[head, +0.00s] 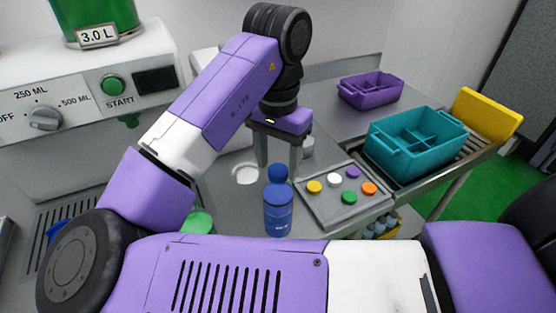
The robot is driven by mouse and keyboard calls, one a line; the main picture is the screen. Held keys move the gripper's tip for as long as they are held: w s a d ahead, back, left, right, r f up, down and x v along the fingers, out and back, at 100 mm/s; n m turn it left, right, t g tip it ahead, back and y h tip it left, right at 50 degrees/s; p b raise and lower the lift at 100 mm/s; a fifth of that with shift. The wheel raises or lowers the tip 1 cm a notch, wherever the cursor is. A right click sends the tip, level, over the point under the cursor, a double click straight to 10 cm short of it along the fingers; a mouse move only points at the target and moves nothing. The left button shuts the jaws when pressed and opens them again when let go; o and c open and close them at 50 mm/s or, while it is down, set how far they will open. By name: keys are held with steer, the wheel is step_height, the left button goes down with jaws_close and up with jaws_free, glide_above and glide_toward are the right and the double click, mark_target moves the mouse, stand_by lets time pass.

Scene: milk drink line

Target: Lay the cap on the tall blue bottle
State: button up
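The tall blue bottle (278,214) stands upright on the grey counter, in the middle of the head view. A round blue cap (278,173) shows just above the bottle's top in the picture. My gripper (279,167) points down, with one finger on each side of the cap, and appears shut on it. I cannot tell from this one view whether the cap touches the bottle or is held apart behind it. A grey cap tray (325,212) to the right holds yellow, white, purple, orange and green caps.
A teal divided crate (415,140) stands on a rack at right, with a purple crate (371,90) behind it. A white ring (245,173) lies left of my gripper. The filling machine (80,88) stands at left. A small white object (308,147) sits behind my gripper.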

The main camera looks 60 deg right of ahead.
steer(key=shift+o, duration=0.2)
step_height(320, 180, up, 8)
steer(key=shift+f, duration=0.1)
stand_by(0.5)
stand_by(0.5)
